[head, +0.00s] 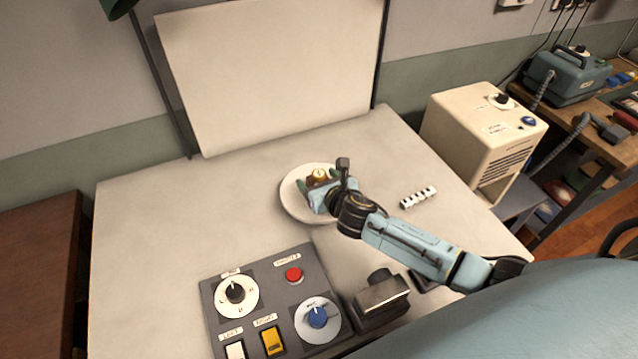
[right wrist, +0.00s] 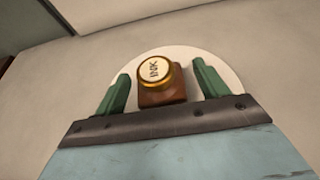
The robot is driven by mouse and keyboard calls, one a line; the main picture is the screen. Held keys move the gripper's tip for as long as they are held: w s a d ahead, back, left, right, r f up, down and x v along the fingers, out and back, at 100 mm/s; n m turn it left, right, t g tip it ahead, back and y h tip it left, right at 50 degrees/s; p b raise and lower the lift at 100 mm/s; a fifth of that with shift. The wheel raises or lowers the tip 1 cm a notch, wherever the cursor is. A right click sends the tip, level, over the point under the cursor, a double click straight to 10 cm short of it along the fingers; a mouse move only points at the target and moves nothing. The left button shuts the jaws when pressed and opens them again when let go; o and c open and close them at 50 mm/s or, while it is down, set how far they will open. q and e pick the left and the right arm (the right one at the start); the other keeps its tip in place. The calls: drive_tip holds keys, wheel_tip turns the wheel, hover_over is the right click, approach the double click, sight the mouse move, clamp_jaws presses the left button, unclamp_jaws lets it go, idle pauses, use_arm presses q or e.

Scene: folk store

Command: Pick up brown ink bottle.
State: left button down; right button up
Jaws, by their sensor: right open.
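The brown ink bottle (right wrist: 163,96) stands upright on a round white plate (head: 292,205). It has a gold-rimmed lid (right wrist: 154,71) lettered "INK". In the head view the bottle (head: 319,177) shows just beyond my right gripper, partly hidden by it. My right gripper (right wrist: 160,86) is open, with one green finger on each side of the bottle and a visible gap on both sides. The fingers look apart from the bottle. My left gripper is not in view.
A control panel (head: 262,275) with knobs and switches lies at the table's front. A white slotted piece (head: 418,197) lies right of the plate. A cream box (head: 470,140) stands at the right edge. The table left of the plate is clear.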

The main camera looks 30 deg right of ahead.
drive_tip(key=c, duration=1.1)
drive_tip(key=shift+c, duration=0.2)
drive_tip(key=shift+r, duration=0.15)
